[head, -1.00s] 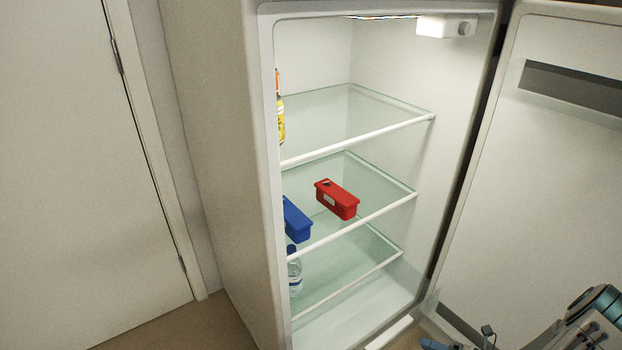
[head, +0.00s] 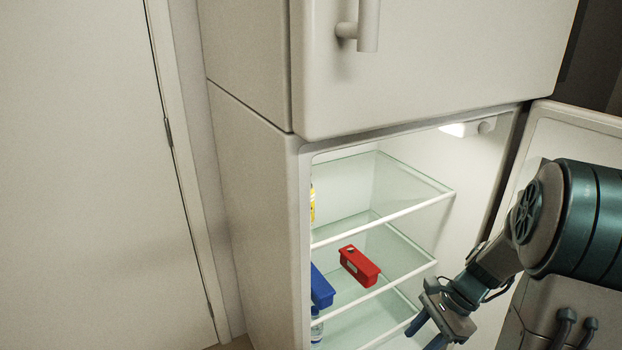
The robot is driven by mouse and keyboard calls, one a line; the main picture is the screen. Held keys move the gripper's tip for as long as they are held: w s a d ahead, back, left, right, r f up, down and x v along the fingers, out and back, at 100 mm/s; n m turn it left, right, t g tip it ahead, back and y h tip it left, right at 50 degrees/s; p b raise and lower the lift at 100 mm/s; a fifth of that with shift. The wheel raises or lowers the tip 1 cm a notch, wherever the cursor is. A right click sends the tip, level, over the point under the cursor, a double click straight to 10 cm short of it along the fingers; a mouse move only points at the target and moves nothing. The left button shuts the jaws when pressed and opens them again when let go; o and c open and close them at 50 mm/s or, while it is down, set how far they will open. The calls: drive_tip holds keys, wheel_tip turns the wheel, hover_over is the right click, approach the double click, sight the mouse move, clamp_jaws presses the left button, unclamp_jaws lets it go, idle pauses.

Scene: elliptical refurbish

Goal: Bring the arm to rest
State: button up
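My gripper (head: 426,333) is at the lower right of the head view, in front of the open fridge. Its two blue fingers point down and to the left, apart from each other, with nothing seen between them. My arm (head: 575,220) comes in from the right edge and bends down to the gripper. The fingertips are near the bottom edge of the picture.
The fridge (head: 250,190) stands open, its door (head: 570,125) swung to the right behind my arm. Glass shelves hold a red container (head: 359,266), a blue container (head: 321,287), a yellow bottle (head: 312,204) and a water bottle (head: 316,329). A closed upper door (head: 440,60) is above.

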drive_tip(key=s+a+r+n+t+h+p, duration=0.1)
drive_tip(key=s+a+r+n+h+p, duration=0.1)
drive_tip(key=r+n, duration=0.3)
drive_tip(key=s+a+r+n+t+h+p, duration=0.1)
drive_tip(key=s+a+r+n+h+p, duration=0.1)
drive_tip(key=r, duration=0.8)
drive_tip(key=s+a+r+n+t+h+p, duration=0.1)
drive_tip(key=s+a+r+n+t+p, duration=0.1)
drive_tip(key=s+r+n+p, duration=0.3)
wheel_tip(320, 180, up, 4)
drive_tip(key=a+n+p, duration=0.1)
drive_tip(key=n, duration=0.2)
drive_tip(key=shift+s+a+f+h+p, duration=0.15)
drive_tip(key=shift+a+h+p, duration=0.15)
drive_tip(key=shift+a+h, duration=0.1)
